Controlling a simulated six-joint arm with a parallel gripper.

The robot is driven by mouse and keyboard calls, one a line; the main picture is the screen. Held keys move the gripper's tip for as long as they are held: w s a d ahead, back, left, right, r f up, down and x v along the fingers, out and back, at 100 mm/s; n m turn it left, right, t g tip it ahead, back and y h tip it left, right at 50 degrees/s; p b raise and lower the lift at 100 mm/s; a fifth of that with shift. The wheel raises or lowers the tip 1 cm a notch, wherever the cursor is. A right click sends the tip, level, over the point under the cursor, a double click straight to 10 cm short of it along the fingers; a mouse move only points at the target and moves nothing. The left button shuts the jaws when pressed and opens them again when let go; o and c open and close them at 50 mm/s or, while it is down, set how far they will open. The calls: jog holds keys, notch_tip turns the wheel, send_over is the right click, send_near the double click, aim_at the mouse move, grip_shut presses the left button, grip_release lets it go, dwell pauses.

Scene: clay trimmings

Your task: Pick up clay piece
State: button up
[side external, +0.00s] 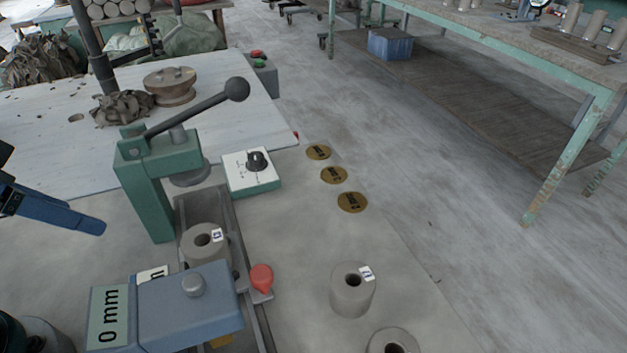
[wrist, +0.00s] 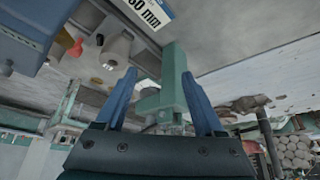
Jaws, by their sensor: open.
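A grey clay cylinder with a centre hole and a white label (side external: 205,243) sits in the rail of the green press. A second labelled clay cylinder (side external: 352,291) stands on the table at the lower right, and a third (side external: 393,343) is cut off by the bottom edge. A clay cylinder also shows in the wrist view (wrist: 116,50), left of my fingers. My gripper (side external: 92,222) is at the left edge of the side view, left of the press and apart from the clay. In the wrist view my gripper (wrist: 159,72) is open, with nothing held between its blue fingers.
The green press (side external: 150,185) with its black-knobbed lever stands between my gripper and the right-hand cylinders. A blue block marked "0 mm" (side external: 185,310), a red knob (side external: 261,278) and a white-topped dial box (side external: 250,175) are close by. Brass discs (side external: 334,175) lie on clear table to the right.

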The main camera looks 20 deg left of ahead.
jog(key=shift+o, duration=1.4)
jog(key=n+g, duration=0.4)
jog(key=n, duration=0.1)
send_near(203, 241)
jog(key=shift+w+a+f, duration=0.25)
jog(key=shift+w+a, duration=0.1)
jog(key=shift+a, duration=0.25)
jog(key=shift+w+a+f, duration=0.2)
jog(key=shift+w+a, duration=0.2)
jog(key=shift+a, duration=0.15)
jog(key=shift+g, duration=0.8)
jog(key=d+f, duration=0.1)
jog(key=f, duration=0.1)
jog(key=d+f, duration=0.1)
jog(key=f, duration=0.1)
jog(key=shift+d+f, duration=0.1)
jog(key=shift+d, duration=0.05)
jog(key=shift+s+f, duration=0.1)
jog(key=shift+f, duration=2.3)
